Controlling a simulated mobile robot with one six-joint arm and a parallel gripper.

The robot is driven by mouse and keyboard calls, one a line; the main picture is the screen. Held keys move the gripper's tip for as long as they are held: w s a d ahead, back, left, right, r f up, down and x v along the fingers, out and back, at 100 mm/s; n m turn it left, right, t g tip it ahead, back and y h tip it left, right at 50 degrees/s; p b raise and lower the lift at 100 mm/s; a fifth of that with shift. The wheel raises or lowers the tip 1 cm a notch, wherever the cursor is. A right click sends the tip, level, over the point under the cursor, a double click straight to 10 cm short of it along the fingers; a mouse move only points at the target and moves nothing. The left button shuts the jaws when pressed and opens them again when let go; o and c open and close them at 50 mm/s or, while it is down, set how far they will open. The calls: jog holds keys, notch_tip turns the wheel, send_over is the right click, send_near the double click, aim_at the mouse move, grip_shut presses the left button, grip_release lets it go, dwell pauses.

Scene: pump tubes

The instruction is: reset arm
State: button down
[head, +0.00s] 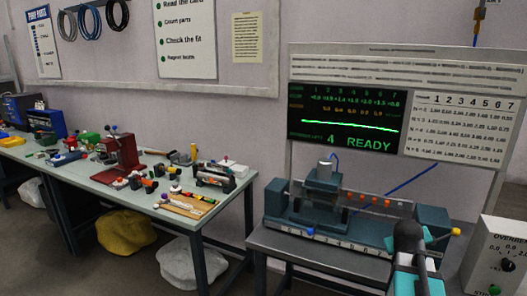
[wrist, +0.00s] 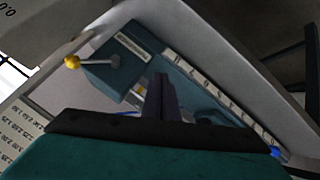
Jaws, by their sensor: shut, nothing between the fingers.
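My arm (head: 407,240) rises at the lower right of the head view, in front of the right end of the teal bench machine (head: 345,228). My gripper (wrist: 161,85) shows in the wrist view as two dark fingers close together, shut and empty. Beyond the fingers lie the machine's teal end block (wrist: 115,62), with a yellow-knobbed lever (wrist: 72,62), and its scale strip (wrist: 228,98). The fingertips appear apart from the machine, though the gap is hard to judge. In the head view the fingers are hard to make out.
A screen (head: 345,122) reading "4 READY" stands behind the machine. A white control box (head: 494,258) with a dial is close at right. A long workbench (head: 150,199) at left carries tools and parts. A yellow sack (head: 126,232) and a white sack (head: 190,264) lie beneath it.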

jog(key=s+a+f+n+g+y, duration=0.1)
jog(key=s+a+f+g, duration=0.15)
jog(key=a+f, duration=0.65)
jog(key=s+a+f+n+g+y, duration=0.15)
jog(key=s+a+f, duration=0.3)
jog(key=f, duration=0.85)
jog(key=s+a+f+g+y, duration=0.1)
jog(key=s+a+f+y, duration=0.1)
jog(key=a+f, duration=0.8)
jog(key=s+a+f+g, duration=0.2)
jog(key=s+a+f, duration=0.1)
jog(key=s+f, duration=0.4)
jog(key=s+a+f+g, duration=0.1)
jog(key=s+a+f, duration=0.2)
jog(key=s+f, duration=0.35)
jog(key=s+a+f+m+g, duration=0.1)
jog(key=s+a+f+g, duration=0.1)
jog(key=s, duration=0.6)
jog(key=s+a+f+g+y, duration=0.1)
jog(key=s+a+f+g, duration=0.1)
jog(key=s, duration=0.5)
jog(key=shift+s+a+f+m+g, duration=0.15)
jog(key=shift+s+m+g, duration=0.2)
jog(key=shift+g, duration=0.05)
